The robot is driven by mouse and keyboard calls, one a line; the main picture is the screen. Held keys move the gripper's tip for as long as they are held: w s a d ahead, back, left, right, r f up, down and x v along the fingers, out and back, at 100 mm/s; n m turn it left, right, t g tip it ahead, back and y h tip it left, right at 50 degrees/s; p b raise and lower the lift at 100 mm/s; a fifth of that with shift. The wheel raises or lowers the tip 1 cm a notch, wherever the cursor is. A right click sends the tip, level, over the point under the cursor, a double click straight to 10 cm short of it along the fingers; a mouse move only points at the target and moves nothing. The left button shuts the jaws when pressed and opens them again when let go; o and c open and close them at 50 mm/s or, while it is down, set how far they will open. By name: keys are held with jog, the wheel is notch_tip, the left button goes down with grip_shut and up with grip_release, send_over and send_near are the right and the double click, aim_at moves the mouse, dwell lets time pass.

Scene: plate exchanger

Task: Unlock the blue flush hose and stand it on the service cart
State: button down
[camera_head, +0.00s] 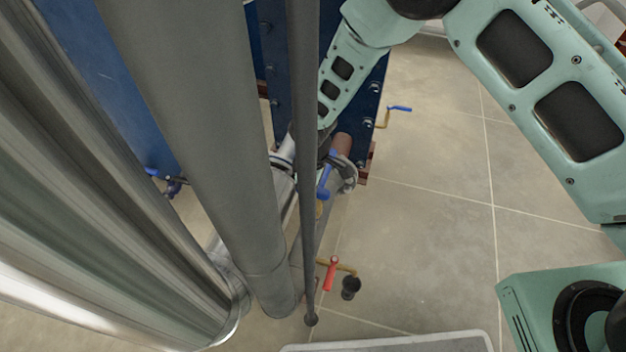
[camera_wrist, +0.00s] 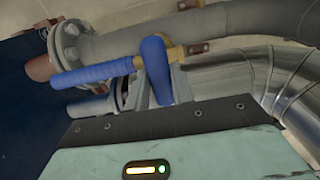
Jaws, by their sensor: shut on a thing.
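In the wrist view, my gripper (camera_wrist: 150,97) points at the pipework and is shut around the lower end of a short, upright blue piece (camera_wrist: 157,70). A longer blue grip (camera_wrist: 95,74) on a brass-coloured lever lies across, just beyond and to the left. I cannot tell whether either blue piece belongs to the flush hose. In the head view, a blue handle (camera_head: 324,182) shows beside a grey pipe end, below my forearm; my gripper is mostly hidden there behind a thin dark pole. A pale-edged surface (camera_head: 400,345) at the bottom may be the service cart.
Thick grey and shiny metal pipes (camera_head: 190,130) fill the left. A red-handled lever (camera_head: 331,272) and a black fitting (camera_head: 350,288) stand lower down. Another blue-handled lever (camera_head: 399,108) juts out from the blue frame (camera_head: 360,110). Tiled floor (camera_head: 430,230) is clear on the right.

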jog(key=shift+s+f+n, duration=0.1)
jog(key=shift+f+n, duration=0.2)
jog(key=shift+n, duration=0.9)
jog(key=shift+d, duration=0.1)
jog(key=shift+r+p, duration=1.85)
jog(key=shift+r, duration=0.3)
jog(key=shift+r, duration=0.1)
